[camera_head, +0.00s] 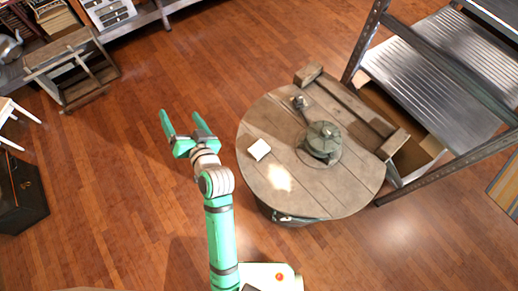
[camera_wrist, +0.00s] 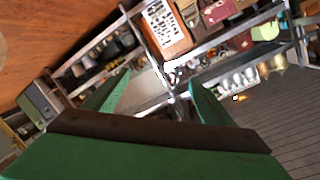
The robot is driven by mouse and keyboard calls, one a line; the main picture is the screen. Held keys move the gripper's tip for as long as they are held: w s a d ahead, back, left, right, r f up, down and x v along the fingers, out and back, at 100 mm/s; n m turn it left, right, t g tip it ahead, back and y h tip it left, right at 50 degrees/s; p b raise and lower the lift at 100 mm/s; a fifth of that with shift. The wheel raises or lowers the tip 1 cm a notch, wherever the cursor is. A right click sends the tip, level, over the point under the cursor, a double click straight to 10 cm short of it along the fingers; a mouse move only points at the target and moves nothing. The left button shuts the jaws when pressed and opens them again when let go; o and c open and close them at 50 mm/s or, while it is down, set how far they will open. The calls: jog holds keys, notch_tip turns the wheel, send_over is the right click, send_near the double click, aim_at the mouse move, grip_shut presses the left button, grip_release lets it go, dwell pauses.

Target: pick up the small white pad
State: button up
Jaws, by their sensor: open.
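The small white pad (camera_head: 259,149) lies flat on the left part of a round wooden tabletop (camera_head: 300,190) in the head view. My green gripper (camera_head: 183,122) is to the left of the table, apart from the pad, with its two fingers spread and nothing between them. In the wrist view my gripper (camera_wrist: 160,95) shows its two green fingers apart, pointing toward distant shelves. The pad is not in the wrist view.
A dark green grinder-like object (camera_head: 322,140) stands right of the pad on the tabletop. A wooden bench-like piece (camera_head: 350,107) lies along its far right edge. A metal shelf rack (camera_head: 430,70) stands at right. Open wooden floor lies at left.

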jog(key=w+a+r+n+g+y, duration=0.2)
jog(key=w+a+r+n+g, duration=0.1)
jog(key=n, duration=0.1)
jog(key=n+g+h, duration=0.6)
jog(key=g+h, duration=0.4)
jog(key=g, duration=0.1)
send_over(259, 149)
notch_tip(259, 149, down, 10)
jog(key=f, duration=0.1)
notch_tip(259, 149, down, 4)
jog(key=shift+d+r, duration=0.1)
notch_tip(259, 149, down, 6)
jog(key=shift+w+r, duration=0.1)
jog(key=shift+f, duration=0.35)
